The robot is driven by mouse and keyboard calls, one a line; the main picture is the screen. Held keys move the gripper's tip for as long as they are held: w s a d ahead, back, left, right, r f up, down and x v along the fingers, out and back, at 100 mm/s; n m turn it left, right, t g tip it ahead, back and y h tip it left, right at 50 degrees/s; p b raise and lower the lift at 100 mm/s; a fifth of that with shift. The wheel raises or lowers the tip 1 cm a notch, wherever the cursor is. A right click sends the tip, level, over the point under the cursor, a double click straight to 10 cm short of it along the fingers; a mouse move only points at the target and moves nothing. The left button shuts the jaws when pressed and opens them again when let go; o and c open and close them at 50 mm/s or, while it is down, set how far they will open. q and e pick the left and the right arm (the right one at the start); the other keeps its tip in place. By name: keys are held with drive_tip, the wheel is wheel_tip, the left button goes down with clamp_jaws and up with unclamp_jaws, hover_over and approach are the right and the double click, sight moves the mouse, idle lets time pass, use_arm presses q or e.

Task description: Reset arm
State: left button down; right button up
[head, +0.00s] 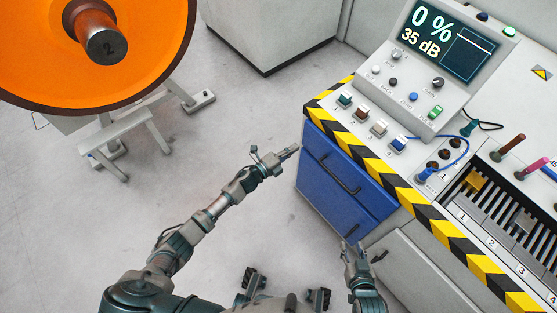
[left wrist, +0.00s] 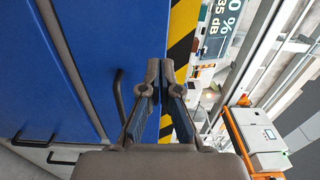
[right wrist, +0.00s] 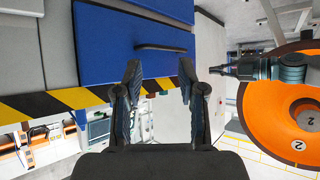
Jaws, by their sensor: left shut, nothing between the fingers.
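My left arm reaches out from the lower left in the head view. Its gripper (head: 290,152) is shut and empty, over the floor just left of the blue drawer cabinet (head: 325,195). In the left wrist view its fingertips (left wrist: 160,68) are together in front of the blue face and the striped edge. My right gripper (head: 352,250) is low at the bench front, below the blue drawers. In the right wrist view its fingers (right wrist: 160,75) are spread with nothing between them. The left gripper (right wrist: 222,70) also shows there, at the right.
A console (head: 440,70) with a display reading 0 % and 35 dB stands on the bench, which has a black-yellow striped edge (head: 420,205). Drawer handles (head: 340,173) stick out from the front. An orange wheel (head: 150,50) stands at upper left. The floor between is clear.

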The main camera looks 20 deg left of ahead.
use_arm(q)
drive_tip(key=s+a+f+n+g+y+p, duration=0.2)
drive_tip(key=s+a+f+n+y+p, duration=0.25)
drive_tip(key=s+f+n, duration=0.45)
drive_tip(key=s+a+f+n+g+y+p, duration=0.25)
drive_tip(key=s+a+f+n+y, duration=0.35)
drive_tip(key=s, duration=0.5)
drive_tip(key=s+f+n+g+p, duration=0.2)
drive_tip(key=s+f+n+g, duration=0.2)
drive_tip(key=s, duration=0.9)
drive_tip(key=s+f+n+g+p, duration=0.2)
drive_tip(key=s+f+n+g, duration=0.2)
drive_tip(key=s, duration=1)
drive_tip(key=shift+a+f+p, duration=0.3)
drive_tip(key=shift+a+f, duration=0.15)
drive_tip(key=shift+f, duration=0.2)
use_arm(e)
drive_tip(key=s+d+f+g+h, duration=0.1)
drive_tip(key=s+f+g, duration=0.3)
drive_tip(key=s+f, duration=0.4)
drive_tip(key=s+d+f+g+h, duration=0.1)
drive_tip(key=s+d+f+g, duration=0.3)
drive_tip(key=f, duration=1.2)
drive_tip(key=s+g, duration=0.1)
drive_tip(key=s, duration=0.3)
drive_tip(key=shift+s+d+f, duration=0.15)
drive_tip(key=shift+s+d, duration=0.05)
drive_tip(key=shift+s, duration=0.15)
